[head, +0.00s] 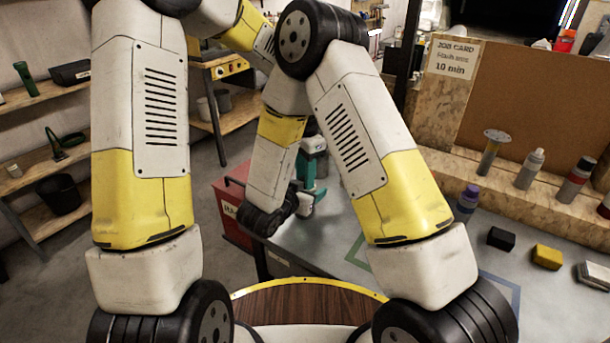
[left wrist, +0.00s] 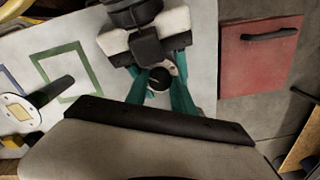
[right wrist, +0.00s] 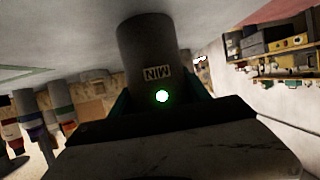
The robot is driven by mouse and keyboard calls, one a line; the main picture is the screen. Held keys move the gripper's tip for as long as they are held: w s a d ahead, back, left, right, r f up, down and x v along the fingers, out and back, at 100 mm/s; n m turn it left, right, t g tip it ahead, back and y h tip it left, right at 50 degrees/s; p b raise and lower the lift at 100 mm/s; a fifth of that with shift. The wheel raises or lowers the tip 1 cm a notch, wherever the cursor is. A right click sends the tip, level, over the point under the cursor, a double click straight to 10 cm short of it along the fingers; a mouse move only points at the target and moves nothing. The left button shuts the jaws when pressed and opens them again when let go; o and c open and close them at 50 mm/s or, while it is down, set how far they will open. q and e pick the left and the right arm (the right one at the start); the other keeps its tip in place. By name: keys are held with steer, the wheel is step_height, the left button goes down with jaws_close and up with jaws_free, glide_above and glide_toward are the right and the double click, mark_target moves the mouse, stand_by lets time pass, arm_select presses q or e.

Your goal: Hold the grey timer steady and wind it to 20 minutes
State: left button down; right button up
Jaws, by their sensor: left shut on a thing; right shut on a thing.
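The grey timer (right wrist: 150,50) is a dark grey cylinder in the right wrist view, standing on the grey bench. It shows upside down there, with a "MIN" label and a glowing green light. My right gripper (head: 302,204) comes in from the side, its teal fingers shut on the timer's body. My left gripper (head: 307,176) points down from above, its teal fingers shut around the timer's round dark top (left wrist: 160,78) in the left wrist view. A pale mark shows on that top, but I cannot read its setting. In the head view the grippers mostly hide the timer.
A red box (head: 232,212) with a black handle is beside the grippers. A job card (head: 453,58) reads "10 min". A purple-capped bottle (head: 467,203), black block (head: 501,239) and yellow block (head: 547,257) stand right. More bottles line the ledge behind. A green outline (left wrist: 85,65) marks the bench.

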arm_select(q)
steer(key=c, duration=1.1)
jaws_free()
steer(key=shift+o, duration=0.2)
steer(key=shift+r, duration=0.1)
step_height(320, 180, up, 12)
arm_select(e)
steer(key=o, duration=1.6)
